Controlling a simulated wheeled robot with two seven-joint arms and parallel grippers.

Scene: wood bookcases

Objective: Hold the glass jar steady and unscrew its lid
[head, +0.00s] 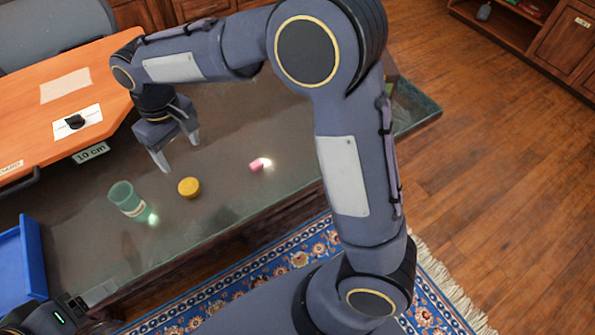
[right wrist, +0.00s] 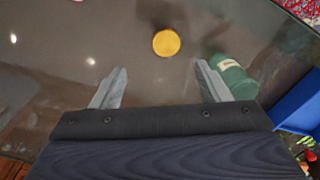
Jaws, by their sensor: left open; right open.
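My right gripper (head: 179,156) is open and empty, above the table behind the lid. In the right wrist view the lid (right wrist: 166,43) is beyond the gap between the fingers, and the jar (right wrist: 233,76) is partly hidden by the right finger. My left gripper (head: 88,298) is at the lower left corner, mostly cut off, in front of the jar.
A small pink block (head: 257,164) lies right of the lid. A blue bin (head: 22,262) stands at the left edge. An orange wood desk (head: 50,110) with papers adjoins the dark table. The table's right part is mostly clear.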

